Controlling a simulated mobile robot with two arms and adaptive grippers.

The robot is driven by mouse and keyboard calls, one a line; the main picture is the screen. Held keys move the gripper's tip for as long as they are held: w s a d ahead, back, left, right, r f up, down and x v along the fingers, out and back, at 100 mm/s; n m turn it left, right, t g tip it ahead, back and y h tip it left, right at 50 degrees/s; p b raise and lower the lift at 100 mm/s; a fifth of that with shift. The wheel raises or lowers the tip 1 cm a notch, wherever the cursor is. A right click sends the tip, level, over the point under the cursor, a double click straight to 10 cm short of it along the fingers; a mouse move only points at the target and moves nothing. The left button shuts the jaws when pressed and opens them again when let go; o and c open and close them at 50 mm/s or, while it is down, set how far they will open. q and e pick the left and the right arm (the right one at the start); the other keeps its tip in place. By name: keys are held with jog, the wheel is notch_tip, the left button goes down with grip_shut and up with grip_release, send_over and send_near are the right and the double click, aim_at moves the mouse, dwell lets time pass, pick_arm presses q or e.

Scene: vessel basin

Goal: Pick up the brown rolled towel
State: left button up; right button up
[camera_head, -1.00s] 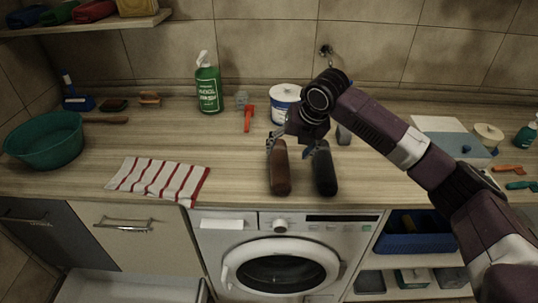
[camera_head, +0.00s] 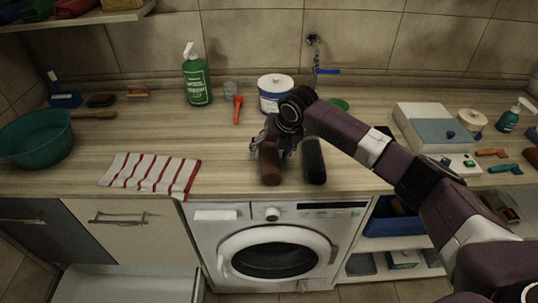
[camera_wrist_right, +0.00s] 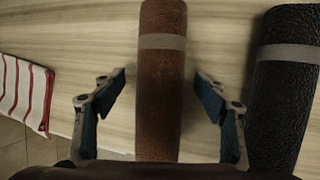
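The brown rolled towel (camera_head: 270,168) lies on the wooden counter near its front edge, with a grey band around it in the right wrist view (camera_wrist_right: 161,85). A black roll (camera_head: 314,160) lies to its right, apart from it. My right gripper (camera_head: 270,146) is open over the brown towel. In the right wrist view its two fingers (camera_wrist_right: 163,92) stand one on each side of the towel, with a gap on both sides. The right finger is between the brown and black rolls. My left gripper is not in view.
A red-striped cloth (camera_head: 150,173) lies left of the towel. Behind are a white tub (camera_head: 272,97), a red-handled tool (camera_head: 238,110) and a green bottle (camera_head: 197,82). A green basin (camera_head: 35,140) stands far left. The counter's front edge is close.

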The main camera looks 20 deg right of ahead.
jog(key=c, duration=1)
jog(key=shift+c, duration=0.7)
jog(key=shift+r, duration=0.1)
